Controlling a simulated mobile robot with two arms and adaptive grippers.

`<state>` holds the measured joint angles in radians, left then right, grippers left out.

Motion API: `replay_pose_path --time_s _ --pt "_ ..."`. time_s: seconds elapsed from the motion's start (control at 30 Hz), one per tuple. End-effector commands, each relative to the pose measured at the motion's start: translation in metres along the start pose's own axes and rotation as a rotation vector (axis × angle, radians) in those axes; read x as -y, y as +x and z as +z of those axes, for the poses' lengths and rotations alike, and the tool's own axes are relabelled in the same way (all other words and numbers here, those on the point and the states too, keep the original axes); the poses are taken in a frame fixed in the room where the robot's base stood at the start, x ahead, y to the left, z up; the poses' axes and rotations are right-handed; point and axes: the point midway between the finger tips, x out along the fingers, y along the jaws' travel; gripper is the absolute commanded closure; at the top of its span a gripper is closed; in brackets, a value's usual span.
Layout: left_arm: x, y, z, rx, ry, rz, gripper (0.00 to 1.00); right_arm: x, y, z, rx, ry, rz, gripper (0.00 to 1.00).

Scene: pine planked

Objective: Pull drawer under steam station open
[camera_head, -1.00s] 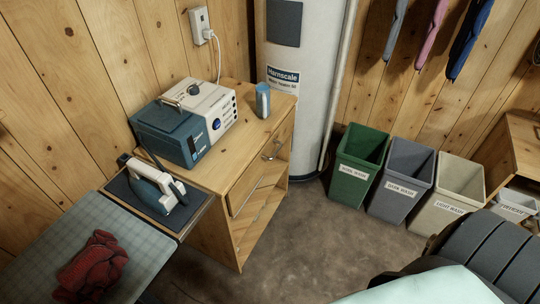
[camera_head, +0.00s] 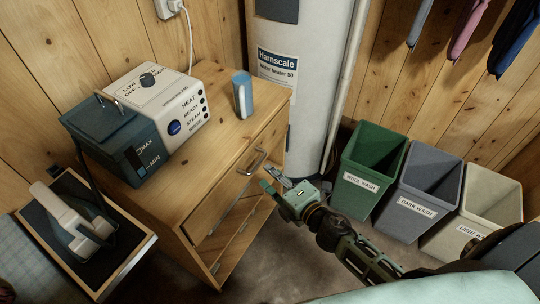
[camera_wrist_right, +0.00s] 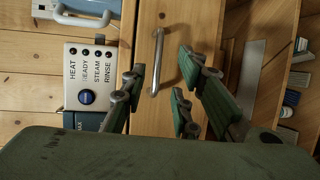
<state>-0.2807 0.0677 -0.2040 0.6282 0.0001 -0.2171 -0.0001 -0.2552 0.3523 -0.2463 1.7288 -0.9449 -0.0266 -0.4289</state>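The steam station (camera_head: 178,112), white and dark blue, stands on a wooden cabinet (camera_head: 228,135). Below the cabinet top is the wooden drawer front (camera_head: 222,202), which looks flush with the cabinet. Its metal bar handle (camera_head: 252,162) also shows in the right wrist view (camera_wrist_right: 157,62), lying between my spread fingers. My right gripper (camera_head: 272,184) is just in front of the drawer, close to the handle. In the right wrist view its green-padded fingers (camera_wrist_right: 155,88) are open, with the handle ahead of them; I see no grip on it. My left gripper is out of view.
An iron (camera_head: 75,220) rests on its pad at the left. A blue can (camera_head: 243,95) stands on the cabinet top. Green (camera_head: 368,165), grey (camera_head: 420,195) and beige (camera_head: 480,205) bins stand to the right. Open shelves (camera_head: 245,225) lie below the drawer.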

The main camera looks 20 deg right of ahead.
Motion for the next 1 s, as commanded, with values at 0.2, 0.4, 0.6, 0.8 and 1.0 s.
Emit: replay_pose_path --time_s 0.2,0.4,0.6,0.8,1.0 --pt "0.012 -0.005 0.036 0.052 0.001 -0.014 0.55 -0.005 0.028 0.0 0.0 -0.003 0.006 0.72" --pt "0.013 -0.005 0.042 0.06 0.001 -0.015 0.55 -0.003 0.059 0.001 0.002 -0.001 0.004 0.72" --pt "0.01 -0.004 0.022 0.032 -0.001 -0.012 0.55 -0.002 0.075 0.0 0.001 0.0 0.002 0.72" --pt "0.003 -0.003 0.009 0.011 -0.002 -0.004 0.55 -0.002 0.077 0.0 0.0 0.001 0.001 0.72" --pt "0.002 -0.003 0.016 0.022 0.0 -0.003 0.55 -0.002 0.076 0.0 0.001 0.001 0.001 0.82"
